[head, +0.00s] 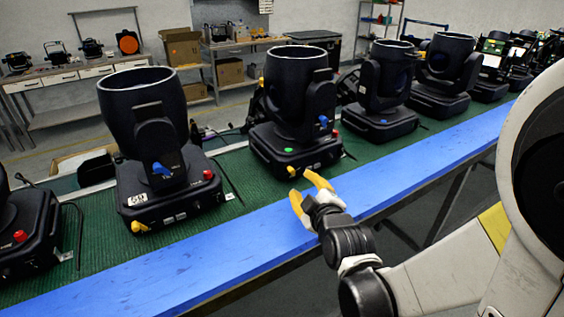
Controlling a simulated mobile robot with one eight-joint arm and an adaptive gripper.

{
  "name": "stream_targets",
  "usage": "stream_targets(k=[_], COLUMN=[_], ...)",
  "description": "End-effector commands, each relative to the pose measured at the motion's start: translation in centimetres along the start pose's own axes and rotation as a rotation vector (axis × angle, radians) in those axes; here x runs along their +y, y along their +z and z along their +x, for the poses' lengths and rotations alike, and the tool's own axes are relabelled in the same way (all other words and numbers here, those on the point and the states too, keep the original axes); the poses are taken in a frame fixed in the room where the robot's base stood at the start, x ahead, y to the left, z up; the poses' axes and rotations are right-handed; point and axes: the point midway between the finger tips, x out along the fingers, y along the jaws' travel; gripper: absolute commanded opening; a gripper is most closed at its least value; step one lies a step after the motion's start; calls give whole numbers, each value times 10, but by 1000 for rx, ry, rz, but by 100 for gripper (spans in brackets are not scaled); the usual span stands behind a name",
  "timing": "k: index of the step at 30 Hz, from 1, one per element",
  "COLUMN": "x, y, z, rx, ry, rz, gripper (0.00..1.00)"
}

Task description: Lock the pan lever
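A black par can (298,92) stands upright on its base (308,153) on the green belt, just beyond my gripper. A blue lever (323,121) shows on its yoke, and a small yellow lever (291,171) sits at the base's front left corner. A green button (288,150) and a red knob (335,133) are on the base. Which part is the pan lever is not labelled. My gripper (309,193) has yellow fingers, spread apart with nothing between them. It is over the blue rail, in front of this base and close to the yellow lever.
The blue rail (230,242) edges the green belt (240,168). A nearer par can (150,125) stands left, with its own blue lever, red knob and yellow lever. Several more stand right along the belt. Workbenches with boxes are behind. The blue rail's top is clear.

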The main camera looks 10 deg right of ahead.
Motion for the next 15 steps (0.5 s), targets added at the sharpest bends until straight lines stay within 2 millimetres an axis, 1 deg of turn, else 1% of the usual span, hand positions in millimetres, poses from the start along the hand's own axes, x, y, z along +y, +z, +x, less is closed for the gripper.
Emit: stream_targets(k=[9, 12, 15], x=[-2, -2, -2], y=[2, 2, 1], z=[62, 78, 91], rx=[-1, -1, -1], ry=[-2, -2, -2], rz=[1, 2, 2], gripper=[37, 37, 37])
